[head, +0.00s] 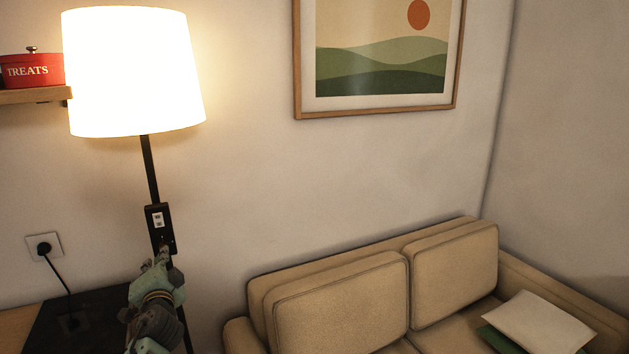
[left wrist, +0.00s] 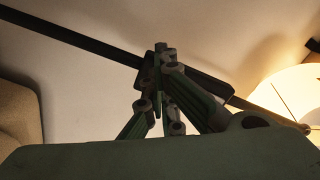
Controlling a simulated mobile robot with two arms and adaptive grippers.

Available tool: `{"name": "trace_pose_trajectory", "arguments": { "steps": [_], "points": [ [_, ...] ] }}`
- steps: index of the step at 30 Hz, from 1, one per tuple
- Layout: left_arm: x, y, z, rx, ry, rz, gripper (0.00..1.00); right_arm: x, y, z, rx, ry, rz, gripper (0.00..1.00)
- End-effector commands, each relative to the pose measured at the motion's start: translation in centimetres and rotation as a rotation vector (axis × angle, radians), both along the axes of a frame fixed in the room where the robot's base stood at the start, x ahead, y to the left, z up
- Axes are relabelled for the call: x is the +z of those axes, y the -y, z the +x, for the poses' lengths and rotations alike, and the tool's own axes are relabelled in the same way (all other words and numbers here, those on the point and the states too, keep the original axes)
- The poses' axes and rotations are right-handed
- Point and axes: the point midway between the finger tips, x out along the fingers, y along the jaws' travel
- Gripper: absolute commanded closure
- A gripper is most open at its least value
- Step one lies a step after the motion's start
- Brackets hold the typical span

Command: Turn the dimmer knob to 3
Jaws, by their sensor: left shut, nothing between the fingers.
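A lit floor lamp has a bright white shade (head: 135,75) on a thin black pole (head: 149,170). A black control box (head: 158,219) with a small light-coloured switch or label sits on the pole. The dimmer knob cannot be made out; my gripper covers the lower end of the box. My left gripper (head: 164,252) is shut and empty, with its fingertips at that lower end; whether they touch is unclear. In the left wrist view the shut fingers (left wrist: 161,52) overlap the dark box (left wrist: 205,84) and the pole (left wrist: 70,37). My right gripper is not in view.
A dark tabletop (head: 85,318) is at lower left, near a wall socket (head: 44,247) with a plugged cord. A red treats tin (head: 32,70) sits on a shelf.

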Motion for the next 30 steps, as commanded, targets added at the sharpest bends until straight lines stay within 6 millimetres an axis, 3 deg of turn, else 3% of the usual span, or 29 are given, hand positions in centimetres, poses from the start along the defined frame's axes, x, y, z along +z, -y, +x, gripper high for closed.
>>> {"name": "trace_pose_trajectory", "arguments": {
  "steps": [30],
  "points": [
    [0.73,0.41,0.63,-0.005,0.005,-0.001,1.0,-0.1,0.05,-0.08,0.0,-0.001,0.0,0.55]
  ]
}}
